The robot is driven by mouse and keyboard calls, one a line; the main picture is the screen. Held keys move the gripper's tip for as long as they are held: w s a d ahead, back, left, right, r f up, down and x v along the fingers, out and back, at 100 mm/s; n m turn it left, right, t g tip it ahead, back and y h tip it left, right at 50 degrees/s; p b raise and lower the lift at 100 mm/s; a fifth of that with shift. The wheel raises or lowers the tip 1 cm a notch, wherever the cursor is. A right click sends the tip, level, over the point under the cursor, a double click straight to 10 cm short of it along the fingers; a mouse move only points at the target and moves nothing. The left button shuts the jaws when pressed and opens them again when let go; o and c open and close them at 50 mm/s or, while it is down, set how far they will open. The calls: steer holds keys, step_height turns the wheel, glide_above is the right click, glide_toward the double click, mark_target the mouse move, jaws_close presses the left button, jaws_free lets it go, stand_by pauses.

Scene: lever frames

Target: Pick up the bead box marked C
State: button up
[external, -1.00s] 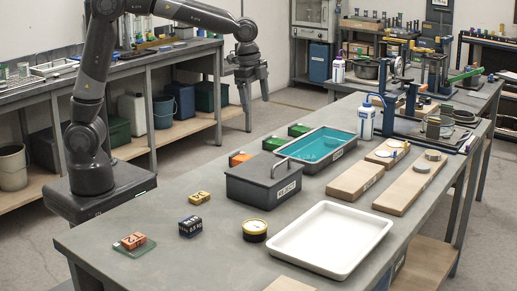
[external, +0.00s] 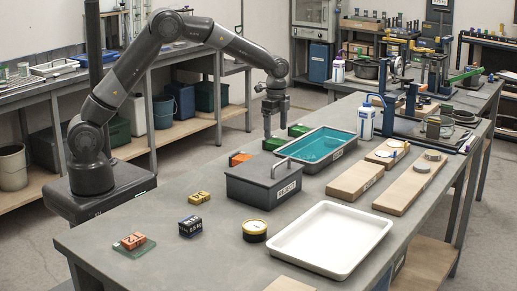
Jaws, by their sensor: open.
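No letter C can be read on any box in this view. Two small green boxes lie behind the metal box and tray: a nearer one (external: 275,144) and a farther one (external: 299,130). An orange box (external: 241,159) lies to their left, partly hidden by the metal box. My gripper (external: 276,132) points down, open and empty, just over the green boxes. One finger reaches close to the nearer green box; I cannot tell whether it touches.
A grey lidded metal box (external: 264,186) marked REJECT stands in front, beside a tray of teal liquid (external: 340,153). Small marked blocks, a round tin (external: 254,231) and a white tray (external: 351,207) lie nearer.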

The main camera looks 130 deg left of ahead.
mark_target(278, 140)
steer(key=shift+w+a+f, duration=0.1)
steer(key=shift+w+f, duration=0.05)
steer(key=shift+f, duration=1.25)
steer(key=shift+w+a+f, duration=0.1)
steer(key=shift+w+f, duration=0.05)
steer(key=shift+f, duration=1.2)
steer(key=shift+c, duration=0.3)
steer(key=c, duration=1.1)
